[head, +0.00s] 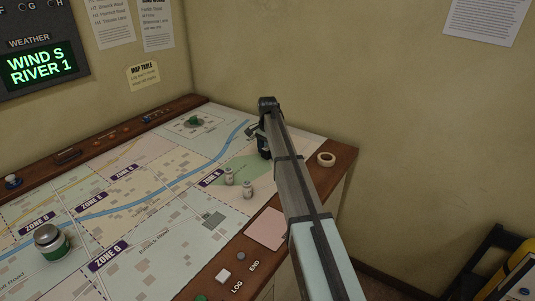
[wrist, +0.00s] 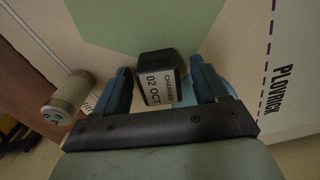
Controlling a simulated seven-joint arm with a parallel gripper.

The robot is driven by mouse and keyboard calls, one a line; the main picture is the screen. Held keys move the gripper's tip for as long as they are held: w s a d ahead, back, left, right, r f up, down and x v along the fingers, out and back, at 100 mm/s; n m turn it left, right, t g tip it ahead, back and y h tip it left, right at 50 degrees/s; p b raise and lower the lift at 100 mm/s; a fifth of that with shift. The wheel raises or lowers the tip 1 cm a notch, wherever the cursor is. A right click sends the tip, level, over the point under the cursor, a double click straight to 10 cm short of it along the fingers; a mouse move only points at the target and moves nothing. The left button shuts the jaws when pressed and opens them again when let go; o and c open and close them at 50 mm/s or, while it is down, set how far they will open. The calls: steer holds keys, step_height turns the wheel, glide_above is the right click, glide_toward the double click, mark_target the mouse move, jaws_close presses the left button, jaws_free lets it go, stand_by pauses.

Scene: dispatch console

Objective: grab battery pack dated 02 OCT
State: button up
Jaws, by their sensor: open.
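The battery pack (wrist: 152,66) is a dark block with a white label reading "CHARGED 02 OCT", seen in the wrist view. My gripper (wrist: 160,76) is open, with one blue finger on each side of the pack. A gap shows on the right side; on the left the finger is close to the pack, and contact is unclear. In the head view my gripper (head: 258,134) is over the far right part of the map, beside a dark block I cannot clearly separate from it.
Two small pale cylinders (head: 238,183) stand left of my arm. A tape roll (head: 326,159) lies on the table's right wooden edge. A pink note (head: 266,228) and a larger green-banded canister (head: 51,241) are nearer. In the wrist view a pale cylinder (wrist: 68,97) is left of my gripper.

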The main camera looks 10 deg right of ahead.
steer(key=shift+c, duration=0.3)
steer(key=c, duration=1.1)
